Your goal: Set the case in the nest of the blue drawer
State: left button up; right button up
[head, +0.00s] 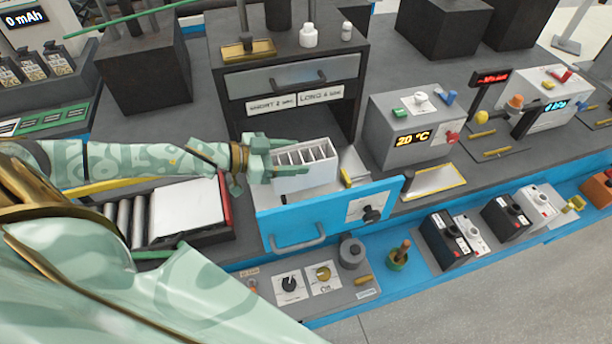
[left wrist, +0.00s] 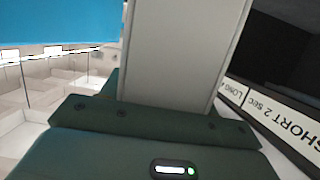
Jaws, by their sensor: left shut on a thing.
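The case (head: 305,168) is a white open box with several compartments. It is upright at the open blue drawer (head: 325,218), behind the drawer's front panel. My left gripper (head: 268,160) is shut on the case's left end. In the left wrist view the case's pale wall (left wrist: 180,50) rises from between the dark jaws. I cannot tell whether the case touches the drawer floor; the nest is hidden beneath or behind it. My right gripper does not show.
A dark cabinet (head: 290,78) with labels for short and long stands behind the drawer. A grey box reading 20 °C (head: 415,135) is to the right. A roller tray with a white plate (head: 187,210) is at the left. Knobs (head: 290,284) sit below the drawer.

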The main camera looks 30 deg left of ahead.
pick_arm(q)
jog(key=w+f, duration=0.1)
jog(key=w+d+f+b, duration=0.1)
jog(key=f, duration=0.1)
jog(key=w+f, duration=0.1)
jog(key=f, duration=0.1)
jog(key=shift+w+d, duration=0.25)
jog(key=shift+w, duration=0.1)
jog(key=shift+s+f+b, duration=0.1)
jog(key=shift+f+b, duration=0.35)
jog(key=shift+f, duration=0.9)
jog(key=shift+f, duration=0.1)
jog(key=o, duration=1.2)
jog(key=p+v, duration=0.2)
jog(key=v, duration=1)
jog(key=shift+a, duration=0.1)
